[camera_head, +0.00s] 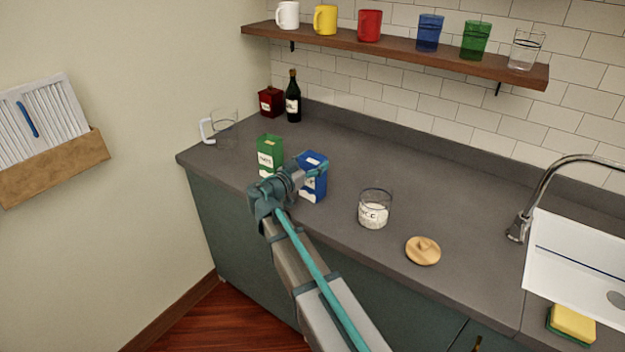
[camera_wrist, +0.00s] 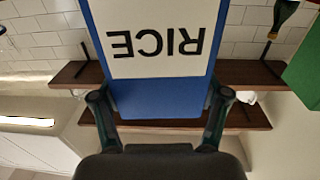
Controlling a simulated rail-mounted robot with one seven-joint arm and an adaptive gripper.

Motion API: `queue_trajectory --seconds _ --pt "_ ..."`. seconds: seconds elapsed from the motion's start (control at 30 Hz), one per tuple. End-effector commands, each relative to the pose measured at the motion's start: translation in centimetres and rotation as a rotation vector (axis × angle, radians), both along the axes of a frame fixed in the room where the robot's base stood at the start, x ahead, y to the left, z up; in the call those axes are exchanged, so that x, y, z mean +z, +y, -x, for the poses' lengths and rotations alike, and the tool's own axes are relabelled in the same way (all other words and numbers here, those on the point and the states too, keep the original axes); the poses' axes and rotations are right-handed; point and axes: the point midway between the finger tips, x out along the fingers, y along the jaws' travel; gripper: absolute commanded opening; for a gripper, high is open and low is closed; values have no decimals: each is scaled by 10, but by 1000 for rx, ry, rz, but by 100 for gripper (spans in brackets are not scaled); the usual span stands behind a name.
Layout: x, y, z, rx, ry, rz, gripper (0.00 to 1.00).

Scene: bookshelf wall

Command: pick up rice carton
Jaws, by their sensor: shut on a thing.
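The rice carton (camera_head: 316,190) is a blue box with a white label, upright at the counter's left part in the head view. In the wrist view the carton (camera_wrist: 155,85) fills the middle, and its "RICE" lettering appears upside down. My gripper (camera_head: 311,171) reaches it from the left front. In the wrist view my gripper (camera_wrist: 160,105) has one finger on each side of the carton and is shut on it. Whether the carton's base touches the counter I cannot tell.
A green carton (camera_head: 268,153) stands close on the left. A glass jar (camera_head: 374,212) with white contents and a round wooden lid (camera_head: 423,251) are to the right. A pitcher (camera_head: 225,130) and dark bottle (camera_head: 293,100) stand behind. A shelf (camera_head: 400,52) with mugs and glasses hangs above.

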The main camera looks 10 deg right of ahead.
Motion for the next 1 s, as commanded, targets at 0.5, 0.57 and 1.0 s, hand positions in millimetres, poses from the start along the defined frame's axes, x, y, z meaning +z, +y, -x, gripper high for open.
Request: queue_trajectory --seconds 0.5,0.57,1.0 --pt "1 0 0 0 -1 2 4" --pt "2 0 0 0 -1 2 4" --pt "35 -1 5 -1 -6 0 4"
